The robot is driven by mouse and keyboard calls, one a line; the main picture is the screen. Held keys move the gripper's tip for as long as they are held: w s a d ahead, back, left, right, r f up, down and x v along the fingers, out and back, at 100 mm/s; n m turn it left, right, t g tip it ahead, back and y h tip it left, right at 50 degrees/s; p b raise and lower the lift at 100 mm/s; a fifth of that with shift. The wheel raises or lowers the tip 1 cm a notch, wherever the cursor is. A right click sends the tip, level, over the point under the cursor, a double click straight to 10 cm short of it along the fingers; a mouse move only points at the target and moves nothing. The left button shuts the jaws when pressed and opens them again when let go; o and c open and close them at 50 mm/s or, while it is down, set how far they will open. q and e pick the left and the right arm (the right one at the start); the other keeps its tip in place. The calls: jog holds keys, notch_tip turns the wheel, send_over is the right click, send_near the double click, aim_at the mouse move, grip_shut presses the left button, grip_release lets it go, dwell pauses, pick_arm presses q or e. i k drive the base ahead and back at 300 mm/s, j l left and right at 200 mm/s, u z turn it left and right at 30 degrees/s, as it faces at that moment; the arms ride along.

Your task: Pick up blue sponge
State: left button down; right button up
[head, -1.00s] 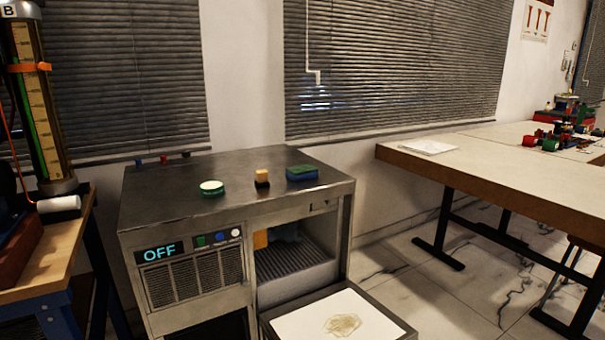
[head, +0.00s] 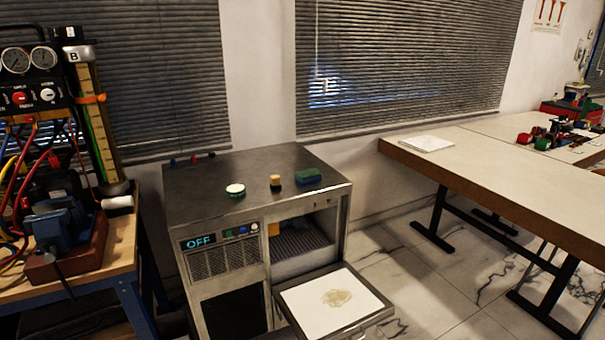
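The blue sponge (head: 308,177) has a green top layer and lies flat on the right part of the metal cabinet's top (head: 235,203) in the head view. A small block with a yellow-orange upper part and a dark lower part (head: 275,182) stands just left of it, apart from it. Neither of my grippers is in view.
A drawer with a stained white sheet (head: 335,298) sticks out at the front. A gauge rig bench (head: 120,250) stands left, a long table (head: 480,165) right. Tiled floor lies between.

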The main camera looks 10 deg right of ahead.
aim_at(305, 176)
jog(key=i+l+u, duration=0.5)
jog(key=l, duration=0.2)
jog(key=l+u, duration=0.2)
jog(key=l, duration=0.25)
jog(key=l+u, duration=0.15)
jog(key=l, duration=0.25)
jog(key=k+l+u, duration=0.2)
jog(key=l, duration=0.25)
jog(key=l+u, duration=0.15)
jog(key=l, duration=0.3)
jog(key=k+l+u, duration=0.2)
jog(key=l, duration=0.2)
jog(key=l+u, duration=0.15)
jog(key=l, duration=0.25)
jog(key=l+u, duration=0.2)
jog(key=l, duration=0.25)
jog(key=k+l+u, duration=0.2)
jog(key=l, duration=0.2)
jog(key=l+u, duration=0.4)
jog(key=l, duration=0.45)
jog(key=l+u, duration=0.4)
jog(key=l, duration=0.45)
jog(key=l+u, duration=0.35)
jog(key=l, duration=0.55)
